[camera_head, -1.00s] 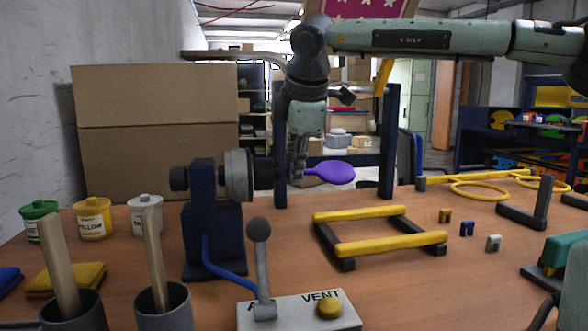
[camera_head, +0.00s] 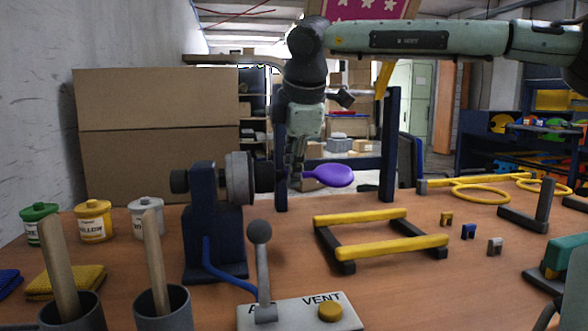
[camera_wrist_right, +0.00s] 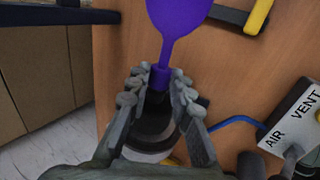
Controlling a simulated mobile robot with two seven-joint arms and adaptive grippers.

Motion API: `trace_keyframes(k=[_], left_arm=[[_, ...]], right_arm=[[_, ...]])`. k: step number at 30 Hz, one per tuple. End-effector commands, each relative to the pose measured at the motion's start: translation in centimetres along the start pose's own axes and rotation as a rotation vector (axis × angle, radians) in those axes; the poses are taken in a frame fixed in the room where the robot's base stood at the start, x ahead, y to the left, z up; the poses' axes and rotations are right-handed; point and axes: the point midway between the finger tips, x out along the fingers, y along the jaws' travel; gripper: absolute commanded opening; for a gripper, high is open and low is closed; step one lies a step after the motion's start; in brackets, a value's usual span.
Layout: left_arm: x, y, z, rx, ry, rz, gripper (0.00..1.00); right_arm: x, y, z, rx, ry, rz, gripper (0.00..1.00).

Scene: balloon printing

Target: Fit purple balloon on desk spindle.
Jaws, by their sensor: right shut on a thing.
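The purple balloon (camera_head: 330,176) lies sideways in the head view, its round end to the right and its neck to the left. It also shows in the right wrist view (camera_wrist_right: 180,25). My right gripper (camera_head: 297,172) is shut on the balloon's neck. The spindle (camera_head: 240,178), with a grey disc and a dark nose, sits on a navy stand on the desk. The neck is at the spindle's nose. In the right wrist view the dark nose (camera_wrist_right: 152,122) lies between my fingers; whether the neck is around it I cannot tell. My left gripper is not in view.
A lever box (camera_head: 290,312) marked AIR and VENT stands in front of the spindle. A frame with yellow bars (camera_head: 390,246) lies to the right. Paint pots (camera_head: 94,220) and grey cups (camera_head: 165,306) stand left. A navy post (camera_head: 390,145) rises behind.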

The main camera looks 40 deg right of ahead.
Motion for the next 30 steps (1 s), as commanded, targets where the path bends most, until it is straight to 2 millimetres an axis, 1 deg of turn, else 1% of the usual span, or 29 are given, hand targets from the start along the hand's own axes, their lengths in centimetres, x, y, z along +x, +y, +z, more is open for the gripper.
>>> trace_keyframes(k=[20, 27, 28, 30], left_arm=[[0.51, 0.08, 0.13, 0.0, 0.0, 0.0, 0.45], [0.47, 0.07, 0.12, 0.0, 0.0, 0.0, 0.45], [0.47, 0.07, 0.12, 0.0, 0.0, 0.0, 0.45], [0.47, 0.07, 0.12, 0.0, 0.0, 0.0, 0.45]], right_arm=[[0.04, 0.0, -0.84, 0.0, 0.0, 0.0, 0.11], [0.01, 0.01, -0.86, 0.0, 0.001, 0.0, 0.11], [0.01, 0.01, -0.86, 0.0, 0.001, 0.0, 0.25], [0.01, 0.0, -0.86, 0.0, 0.001, 0.0, 0.33]])
